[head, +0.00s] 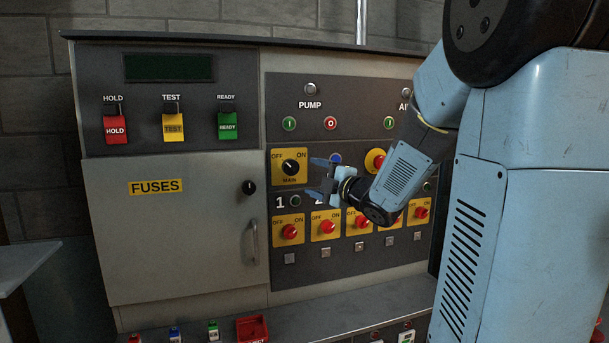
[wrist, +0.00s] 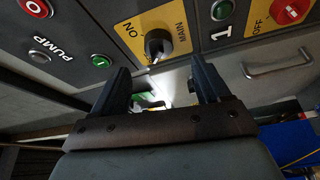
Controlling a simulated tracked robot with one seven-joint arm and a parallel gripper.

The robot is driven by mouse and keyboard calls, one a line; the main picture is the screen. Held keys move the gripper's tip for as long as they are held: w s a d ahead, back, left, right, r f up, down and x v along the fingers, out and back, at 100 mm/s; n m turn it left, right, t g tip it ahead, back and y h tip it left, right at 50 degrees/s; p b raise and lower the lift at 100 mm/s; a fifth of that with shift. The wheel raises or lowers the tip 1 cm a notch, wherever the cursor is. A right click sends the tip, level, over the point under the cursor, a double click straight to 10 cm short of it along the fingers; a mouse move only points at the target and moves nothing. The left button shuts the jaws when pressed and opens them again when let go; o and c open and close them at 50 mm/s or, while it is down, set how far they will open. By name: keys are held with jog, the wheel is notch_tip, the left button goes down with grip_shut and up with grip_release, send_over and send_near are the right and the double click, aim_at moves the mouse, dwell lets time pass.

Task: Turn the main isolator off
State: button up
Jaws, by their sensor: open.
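The main isolator is a black rotary knob (head: 290,167) on a yellow plate (head: 278,178) marked OFF at left, ON at right and MAIN below. It also shows in the wrist view as the knob (wrist: 158,46), ahead of and between my fingertips. A pale mark on the knob seems to lean toward the OFF side, but it is small. My gripper (head: 317,178) is open and empty, just right of the plate in the head view. In the wrist view the fingers (wrist: 162,78) stand apart with a gap to the knob; neither visibly touches it.
Red numbered switches (head: 326,227) line up below the isolator. Pump buttons (head: 310,123) sit above it, and a red button on yellow (head: 376,161) is to the right. The fuses door (head: 180,230) with its handle is at left. A shelf (head: 360,296) runs below.

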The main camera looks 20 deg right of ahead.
jog(key=v, duration=0.5)
jog(key=shift+s+d, duration=0.1)
jog(key=shift+s, duration=0.2)
jog(key=s+a+f+m+g+h, duration=0.2)
jog(key=s+m+g, duration=0.2)
jog(key=s+m, duration=0.3)
jog(key=s+a+f+m+g+h, duration=0.2)
jog(key=s+m, duration=0.4)
jog(key=s, duration=0.3)
jog(key=s+a+f+m+g+h, duration=0.2)
jog(key=s+f+m+g+h, duration=0.1)
jog(key=s+m, duration=0.4)
jog(key=s+f+g, duration=0.1)
jog(key=g, duration=0.1)
jog(key=shift+a+m+g, duration=0.3)
jog(key=shift+g, duration=0.1)
